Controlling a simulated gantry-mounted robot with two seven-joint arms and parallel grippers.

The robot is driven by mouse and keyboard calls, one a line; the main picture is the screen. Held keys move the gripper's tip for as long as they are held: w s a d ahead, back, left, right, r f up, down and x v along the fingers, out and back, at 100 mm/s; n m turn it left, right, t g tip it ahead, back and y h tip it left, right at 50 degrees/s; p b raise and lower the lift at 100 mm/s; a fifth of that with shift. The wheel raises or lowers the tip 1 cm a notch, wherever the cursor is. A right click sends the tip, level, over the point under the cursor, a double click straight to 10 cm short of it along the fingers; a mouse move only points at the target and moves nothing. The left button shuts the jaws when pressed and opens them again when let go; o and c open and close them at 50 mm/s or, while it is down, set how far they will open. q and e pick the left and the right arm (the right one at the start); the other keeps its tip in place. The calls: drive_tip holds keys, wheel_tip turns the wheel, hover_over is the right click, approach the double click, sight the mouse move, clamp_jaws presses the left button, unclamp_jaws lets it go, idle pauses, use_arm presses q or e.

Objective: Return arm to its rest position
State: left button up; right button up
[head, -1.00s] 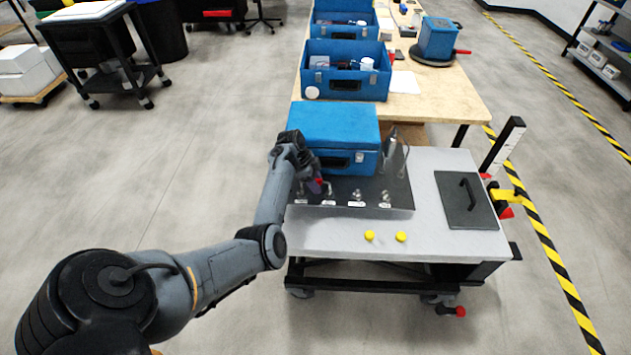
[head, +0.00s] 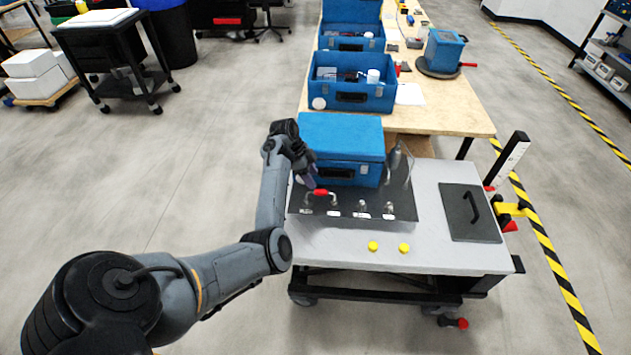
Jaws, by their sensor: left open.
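My left arm (head: 270,200) comes in from the lower left and bends upward over the left edge of the grey cart. My left gripper (head: 309,179) points down beside the left front of the closed blue case (head: 342,140). It is open and looks empty, just above and behind a red-handled clamp (head: 320,193) on the dark plate (head: 345,212). The fingertips are small and partly dark against the plate, so I cannot tell how far they are from the clamp. My right arm and right gripper are not in view.
The cart top (head: 440,255) holds two yellow knobs, a silver upright tool (head: 395,160) and a black-handled lid (head: 468,213). A wooden table (head: 440,115) with open blue cases (head: 350,95) stands behind.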

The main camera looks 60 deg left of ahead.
use_arm(q)
drive_tip(key=shift+v, duration=0.85)
drive_tip(key=shift+s+f, duration=0.1)
